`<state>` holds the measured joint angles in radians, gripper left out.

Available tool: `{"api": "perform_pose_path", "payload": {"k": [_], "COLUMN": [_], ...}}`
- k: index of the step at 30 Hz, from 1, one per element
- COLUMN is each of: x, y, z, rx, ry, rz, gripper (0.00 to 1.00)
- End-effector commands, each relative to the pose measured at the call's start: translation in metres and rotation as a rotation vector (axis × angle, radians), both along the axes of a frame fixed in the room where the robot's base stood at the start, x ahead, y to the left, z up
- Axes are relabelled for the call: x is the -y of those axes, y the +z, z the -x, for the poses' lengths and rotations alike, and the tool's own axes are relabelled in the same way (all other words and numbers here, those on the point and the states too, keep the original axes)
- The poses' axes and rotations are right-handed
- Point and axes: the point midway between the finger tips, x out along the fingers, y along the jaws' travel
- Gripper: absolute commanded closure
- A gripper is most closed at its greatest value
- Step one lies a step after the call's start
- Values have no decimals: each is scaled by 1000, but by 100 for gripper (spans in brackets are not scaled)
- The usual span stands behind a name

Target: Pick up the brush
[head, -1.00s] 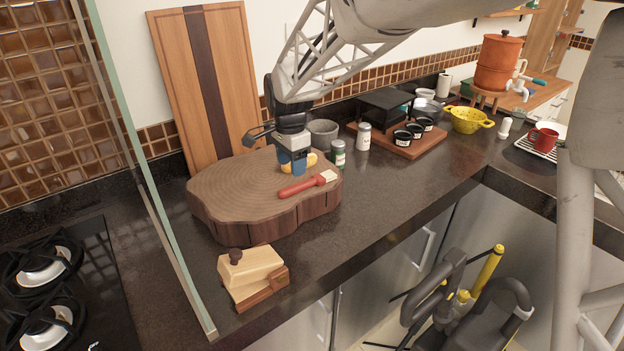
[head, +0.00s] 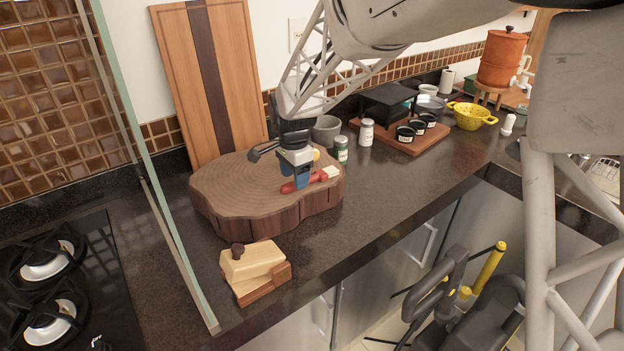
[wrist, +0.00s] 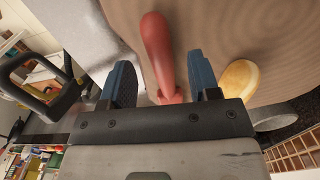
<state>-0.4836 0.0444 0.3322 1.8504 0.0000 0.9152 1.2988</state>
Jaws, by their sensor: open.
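The brush has a red handle and a pale head, and it lies on the round wooden slab. In the head view its pale head (head: 331,172) shows to the right of my gripper (head: 294,182), and part of the red handle shows beside the fingers. In the wrist view the red handle (wrist: 158,50) runs between my two blue fingers (wrist: 162,85), which stand apart on either side of it. My gripper is open, low over the slab. The brush's pale head is hidden in the wrist view.
The wooden slab (head: 235,185) stands on the dark counter. A yellow round thing (wrist: 238,78) lies beside the right finger. A glass panel (head: 150,180) stands at left.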

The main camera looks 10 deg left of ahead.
Motion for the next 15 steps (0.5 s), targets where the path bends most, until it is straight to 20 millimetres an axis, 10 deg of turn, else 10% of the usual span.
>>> {"api": "perform_pose_path", "payload": {"k": [15], "x": [0], "y": [-23], "z": [0], "rx": [1], "ry": [0], "rz": [-1], "gripper": [44]}}
